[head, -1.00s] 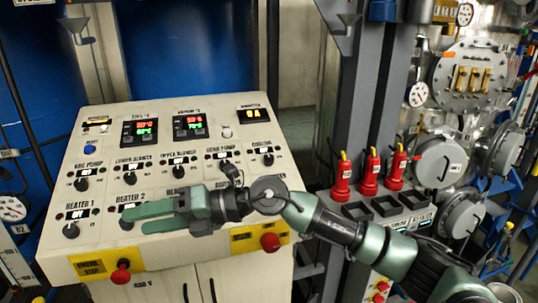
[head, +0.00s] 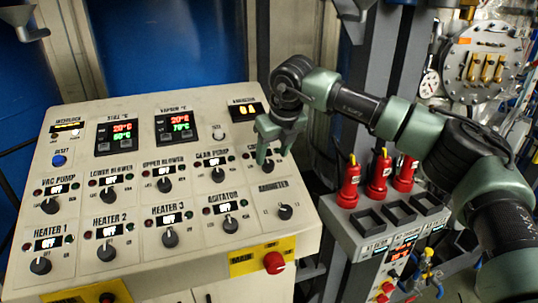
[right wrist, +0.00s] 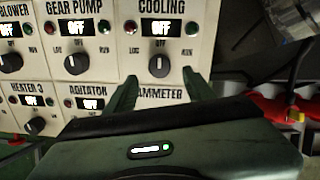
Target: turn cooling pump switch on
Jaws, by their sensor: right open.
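The cooling switch is a dark round knob with a white pointer mark, in the right wrist view (right wrist: 159,65) under the "COOLING" label. Its pointer stands upright and the display (right wrist: 160,28) above it reads OFF. In the head view the knob (head: 268,165) is partly hidden by my right gripper (head: 274,154), at the right side of the sloped panel. The right gripper is open and empty. In the right wrist view its two fingertips (right wrist: 160,79) lie on either side of and just below the knob, apart from it. My left gripper is not in view.
The gear pump knob (right wrist: 76,64) is close on the left, and the ammeter knob (head: 285,212) is below. Several other knobs fill the white panel (head: 150,255). A red button (head: 274,262) sits at the front edge. Red bottles (head: 349,182) stand to the right.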

